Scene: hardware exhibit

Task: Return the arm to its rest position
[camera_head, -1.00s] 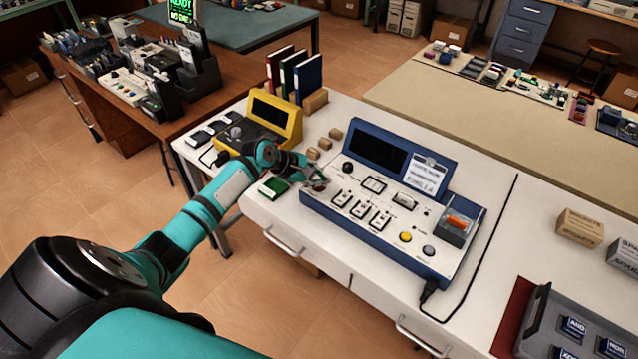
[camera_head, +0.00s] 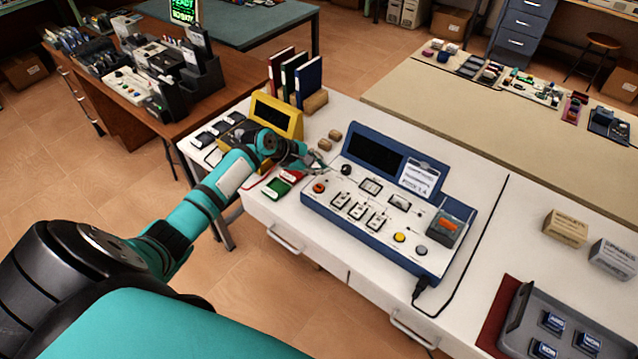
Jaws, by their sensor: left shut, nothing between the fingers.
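My left arm (camera_head: 207,200) comes in from the lower left and reaches over the white bench. My left gripper (camera_head: 318,164) is shut and empty. It appears above the bench at the upper left corner of the blue control panel (camera_head: 378,224), near its black knob. An orange-red button (camera_head: 319,188) shows at the panel's left end, clear of the fingers. Whether the fingertips touch anything is too small to tell. My right gripper is not in view.
A yellow device (camera_head: 278,117) stands behind my wrist, with upright binders (camera_head: 308,80) beyond it. A green block (camera_head: 278,188) lies below the wrist. A grey tray (camera_head: 515,322) sits at the lower right. The floor at left is open.

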